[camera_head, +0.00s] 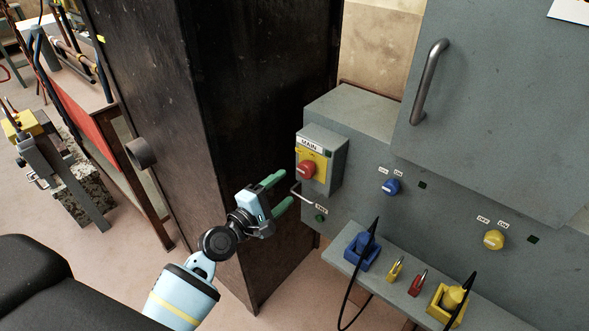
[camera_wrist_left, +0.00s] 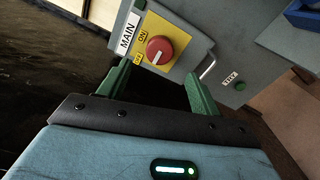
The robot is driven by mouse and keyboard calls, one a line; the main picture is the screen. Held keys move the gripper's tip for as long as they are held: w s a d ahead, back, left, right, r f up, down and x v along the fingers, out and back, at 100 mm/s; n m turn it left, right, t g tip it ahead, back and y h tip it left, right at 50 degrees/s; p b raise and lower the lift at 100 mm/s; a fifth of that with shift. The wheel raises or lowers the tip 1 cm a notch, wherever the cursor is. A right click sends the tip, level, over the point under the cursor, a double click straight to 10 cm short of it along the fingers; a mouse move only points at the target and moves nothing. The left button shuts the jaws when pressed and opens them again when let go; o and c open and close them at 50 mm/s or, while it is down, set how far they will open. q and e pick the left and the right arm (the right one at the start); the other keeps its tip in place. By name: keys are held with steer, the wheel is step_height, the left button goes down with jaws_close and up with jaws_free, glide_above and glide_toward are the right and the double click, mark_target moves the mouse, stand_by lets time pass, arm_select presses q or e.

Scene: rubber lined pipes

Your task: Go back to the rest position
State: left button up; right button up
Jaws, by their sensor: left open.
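My left gripper (camera_head: 277,194) has green fingers and is open and empty. It is just left of the grey MAIN switch box (camera_head: 338,150), apart from it as far as I can tell. The red MAIN knob (camera_head: 306,170) sits on a yellow plate on this box. In the left wrist view the red knob (camera_wrist_left: 160,50) shows just beyond and between the two green fingers (camera_wrist_left: 158,88). My right gripper is in neither view.
A grey cabinet with a handle (camera_head: 430,82) carries a blue knob (camera_head: 391,187) and a yellow knob (camera_head: 494,240). A shelf below holds a blue plug (camera_head: 362,250), padlocks (camera_head: 417,283) and a yellow plug (camera_head: 447,302). A tall dark cabinet (camera_head: 215,120) stands behind my left arm.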

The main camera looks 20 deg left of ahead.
arm_select(q)
steer(key=s+f+m+g+y+p, duration=0.1)
steer(key=s+f+m, duration=0.5)
steer(key=s, duration=0.6)
steer(key=s+d+f+m+g+y, duration=0.1)
steer(key=s+f+m+g, duration=0.3)
steer(key=s, duration=0.8)
steer(key=s+f+m+g+y+p, duration=0.1)
steer(key=s+f+m+g+y, duration=0.1)
steer(key=s+f+m, duration=0.7)
steer(key=s+f+g, duration=0.1)
steer(key=s, duration=0.3)
steer(key=shift+d+f+p, duration=0.15)
steer(key=shift+f+p, duration=0.15)
steer(key=shift+p, duration=0.05)
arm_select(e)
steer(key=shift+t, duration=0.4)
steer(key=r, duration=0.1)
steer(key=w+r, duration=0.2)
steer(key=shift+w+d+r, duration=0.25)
